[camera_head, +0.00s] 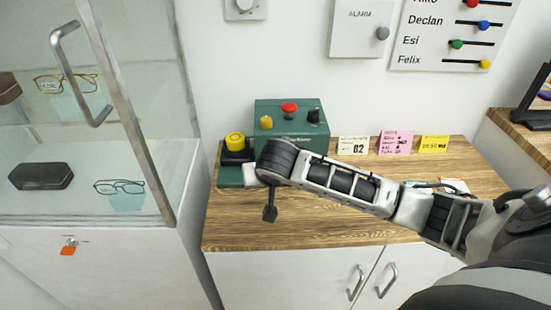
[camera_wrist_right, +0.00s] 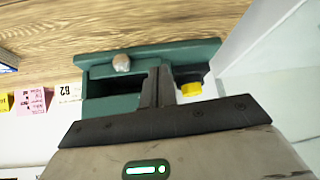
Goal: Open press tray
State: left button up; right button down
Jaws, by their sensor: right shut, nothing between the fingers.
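The green press (camera_head: 290,117) stands at the back of the wooden counter, with a red button on top. It also shows upside down in the wrist view (camera_wrist_right: 98,108). There a pale round knob (camera_wrist_right: 121,63) sits on a green front part, next to a dark gap; I cannot tell how far the tray is out. My right gripper (camera_wrist_right: 160,72) is shut and empty, its fingers in front of the press between the knob and the yellow button (camera_wrist_right: 191,89). In the head view my right wrist hides the press's lower front. My left gripper is not in view.
A glass cabinet (camera_head: 128,120) with glasses stands close on the left. Small cards, one pink (camera_head: 395,142), stand right of the press. The counter's front (camera_head: 300,232) is clear. A monitor (camera_head: 533,95) is at far right.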

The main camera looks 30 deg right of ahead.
jog(key=w+d+r+m+h, duration=0.2)
jog(key=w+d+r, duration=0.1)
jog(key=d, duration=0.1)
jog(key=x, duration=0.8)
jog(key=shift+f, duration=0.4)
jog(key=shift+w+d+f, duration=0.15)
jog(key=shift+f, duration=0.1)
